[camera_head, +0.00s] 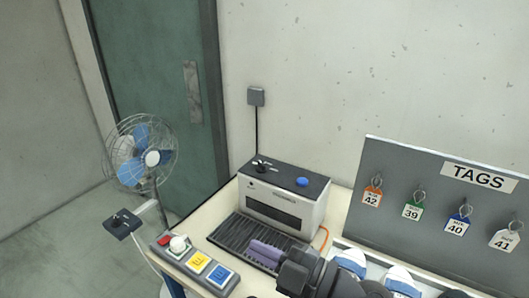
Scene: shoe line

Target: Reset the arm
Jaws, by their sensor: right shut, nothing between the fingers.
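My right gripper (258,248) shows at the bottom centre, its dark body reaching in from the lower right. Its two purple fingers lie side by side, shut and empty, over the front part of the black ribbed bed of the machine (283,210). The machine is a white box with a dark top, a knob and a blue button. My left gripper is not in view.
A control panel (188,268) with red, yellow and blue parts sits at the table's left. White-and-blue shoes (350,262) lie right of the gripper. Behind them stands a grey TAGS board (388,165) with several hanging tags. A fan (140,153) stands left.

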